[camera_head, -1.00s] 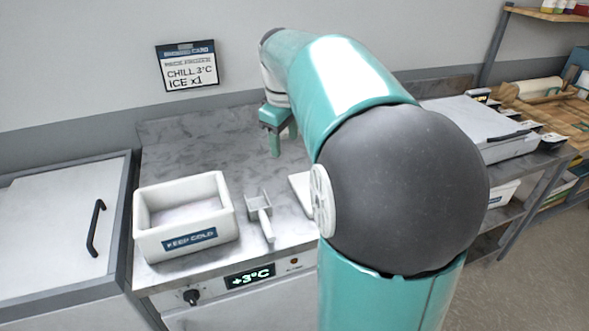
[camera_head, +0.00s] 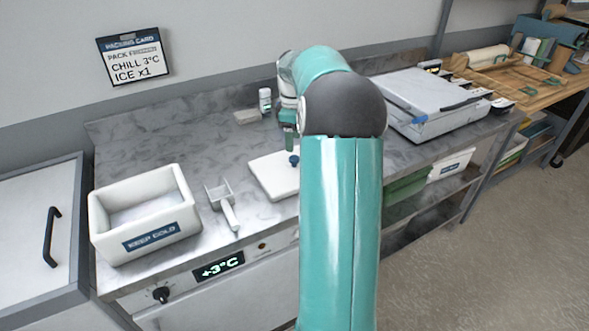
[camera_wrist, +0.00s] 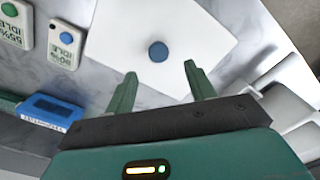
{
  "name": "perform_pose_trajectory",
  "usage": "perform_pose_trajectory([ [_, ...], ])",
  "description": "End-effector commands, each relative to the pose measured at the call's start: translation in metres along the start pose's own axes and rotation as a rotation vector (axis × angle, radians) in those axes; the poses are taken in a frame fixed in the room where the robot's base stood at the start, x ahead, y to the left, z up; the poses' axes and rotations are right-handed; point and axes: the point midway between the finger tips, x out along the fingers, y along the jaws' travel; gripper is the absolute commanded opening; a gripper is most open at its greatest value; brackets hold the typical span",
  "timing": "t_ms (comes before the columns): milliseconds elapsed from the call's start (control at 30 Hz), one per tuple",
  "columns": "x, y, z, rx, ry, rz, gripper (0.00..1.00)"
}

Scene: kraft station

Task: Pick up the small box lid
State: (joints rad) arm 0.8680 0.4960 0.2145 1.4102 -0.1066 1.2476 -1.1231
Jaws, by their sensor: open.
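The small box lid (camera_head: 268,178) is a flat white slab with a round blue knob (camera_head: 294,160). It lies on the grey marbled counter, just right of the metal scoop, partly hidden by my arm in the head view. In the wrist view the lid (camera_wrist: 205,35) fills the upper middle, with its blue knob (camera_wrist: 158,51) just beyond and between my fingertips. My gripper (camera_wrist: 160,72) is open and empty, its two green fingers apart. In the head view my gripper (camera_head: 289,140) is above the lid's far side; its fingertips are partly hidden.
A white "KEEP COLD" box (camera_head: 185,205) and a metal scoop (camera_head: 222,200) stand left of the lid. A small white bottle (camera_head: 265,102) is behind. In the wrist view, white button units (camera_wrist: 66,44) and a blue device (camera_wrist: 52,108) are at left.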

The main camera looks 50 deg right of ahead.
Motion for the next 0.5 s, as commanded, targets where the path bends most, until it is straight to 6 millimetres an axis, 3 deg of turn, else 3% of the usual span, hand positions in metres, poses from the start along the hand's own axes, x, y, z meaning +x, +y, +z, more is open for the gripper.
perform_pose_trajectory([
  [500,0.056,0.003,0.003,0.0,0.0,0.0,0.55],
])
